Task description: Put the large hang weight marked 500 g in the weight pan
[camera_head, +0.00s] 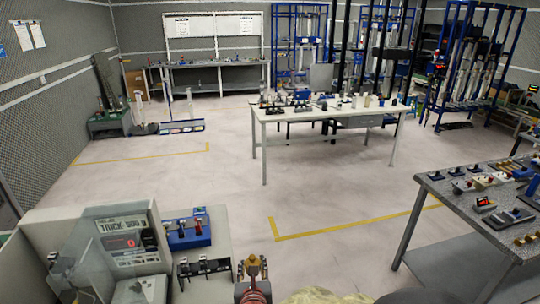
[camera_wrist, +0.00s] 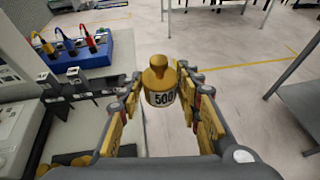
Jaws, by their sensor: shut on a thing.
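The brass-coloured weight marked 500 (camera_wrist: 161,97), with a knob on top, is upright between the fingers in the wrist view. My gripper (camera_wrist: 160,84) is shut on it, a yellow-padded finger on each side. In the head view my gripper (camera_head: 253,268) is at the bottom centre, right of the benchtop. A grey machine with a red display and a clear cover (camera_head: 130,241) stands at the lower left. A pale block (camera_head: 140,291) is in front of it. I cannot tell which part is the weight pan.
A blue box with several coloured plugs (camera_head: 185,229) and a row of black holders (camera_head: 204,267) lie between the machine and my gripper; the blue box also shows in the wrist view (camera_wrist: 75,58). A cluttered grey table (camera_head: 440,190) is at the right. Open floor lies ahead.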

